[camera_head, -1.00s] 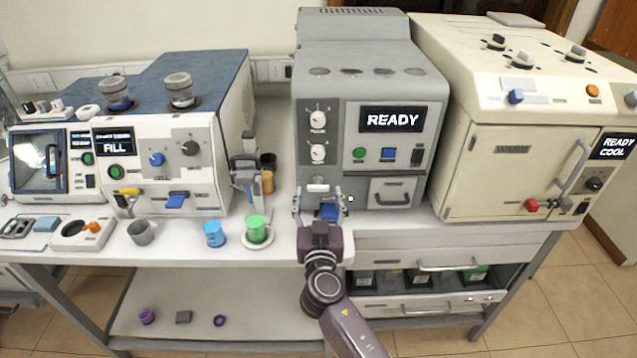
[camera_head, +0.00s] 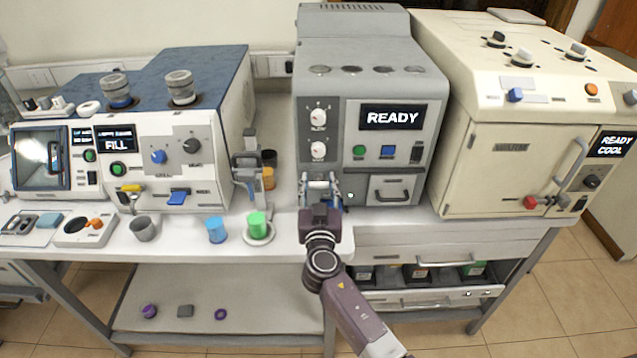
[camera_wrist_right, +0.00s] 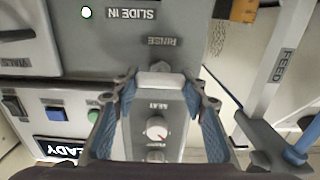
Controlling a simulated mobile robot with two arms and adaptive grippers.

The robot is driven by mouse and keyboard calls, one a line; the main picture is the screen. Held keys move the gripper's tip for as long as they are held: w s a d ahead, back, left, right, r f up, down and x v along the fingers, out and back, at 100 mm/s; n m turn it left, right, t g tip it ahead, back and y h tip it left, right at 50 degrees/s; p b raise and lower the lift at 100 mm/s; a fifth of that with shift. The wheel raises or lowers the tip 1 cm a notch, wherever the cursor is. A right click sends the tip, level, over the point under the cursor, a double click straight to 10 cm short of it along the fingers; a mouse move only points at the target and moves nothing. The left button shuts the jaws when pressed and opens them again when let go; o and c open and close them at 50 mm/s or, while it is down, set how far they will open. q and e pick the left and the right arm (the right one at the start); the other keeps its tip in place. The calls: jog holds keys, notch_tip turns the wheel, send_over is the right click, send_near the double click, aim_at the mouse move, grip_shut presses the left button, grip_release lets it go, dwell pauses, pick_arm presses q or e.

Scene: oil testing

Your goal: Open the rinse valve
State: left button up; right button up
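The rinse valve is a small white handle (camera_wrist_right: 157,79) beside the RINSE label, on the front of the grey READY machine (camera_head: 365,190). The right wrist view shows it upside down. My right gripper (camera_wrist_right: 161,88) is open, with its blue-padded fingers on either side of the handle. I cannot tell whether either fingertip touches it. In the head view my right gripper (camera_head: 320,184) stands at the lower left front of the machine and partly hides the handle. My left gripper is not in view.
A grey stand with a FEED label (camera_wrist_right: 283,65) is close beside the valve. A green cup (camera_head: 257,225) and a blue cup (camera_head: 216,231) stand on the bench to the left. The machine's handled drawer (camera_head: 391,189) is to the right of the gripper.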

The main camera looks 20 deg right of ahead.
jog(key=c, duration=0.3)
jog(key=shift+f, duration=0.1)
jog(key=n+b, duration=0.2)
jog(key=n, duration=0.1)
jog(key=shift+f, duration=0.1)
jog(key=n+b, duration=0.1)
jog(key=n, duration=0.1)
jog(key=n+b, duration=0.1)
jog(key=n, duration=0.1)
jog(key=shift+a+n, duration=0.2)
jog(key=shift+n, duration=0.1)
jog(key=n, duration=0.4)
jog(key=shift+w+n, duration=0.1)
jog(key=shift+n, duration=0.2)
jog(key=n, duration=0.5)
jog(key=shift+a+f+n, duration=0.15)
jog(key=shift+f+n, duration=0.05)
jog(key=shift+n, duration=0.2)
